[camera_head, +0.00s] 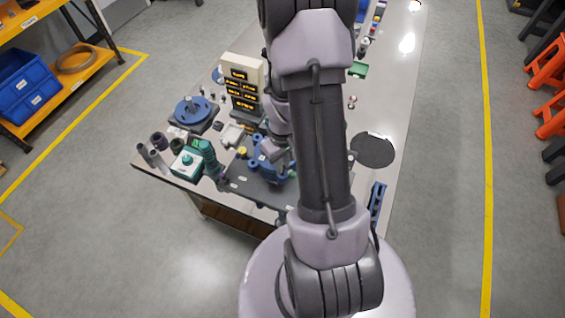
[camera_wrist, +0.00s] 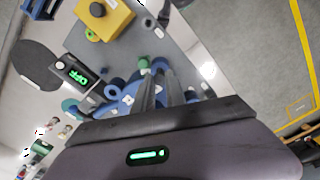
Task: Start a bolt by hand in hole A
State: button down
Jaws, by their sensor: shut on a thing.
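My gripper (camera_wrist: 161,76) points down over a blue flanged part (camera_wrist: 114,106) in the wrist view, its two dark fingers close together. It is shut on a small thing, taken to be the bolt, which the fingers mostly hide. In the head view the blue part (camera_head: 262,166) sits on a dark plate (camera_head: 245,184), with my gripper (camera_head: 277,163) right over it. Round blue bosses show around its edge. I cannot make out the letter of hole A, nor whether the bolt touches a hole.
A yellow box with a black knob (camera_wrist: 105,16) and a small display reading OFF (camera_wrist: 76,76) stand near the plate. In the head view, a teal box (camera_head: 186,163), a blue disc fixture (camera_head: 194,110) and a display tower (camera_head: 243,88) stand left. A dark round mat (camera_head: 373,151) lies right.

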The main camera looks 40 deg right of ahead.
jog(key=shift+f+b, duration=1)
jog(key=shift+b, duration=0.1)
dwell(0.9)
jog(key=shift+m+b, duration=0.95)
jog(key=shift+m, duration=1.05)
jog(key=shift+m+b, duration=0.95)
jog(key=shift+m, duration=1.05)
jog(key=shift+f, duration=0.1)
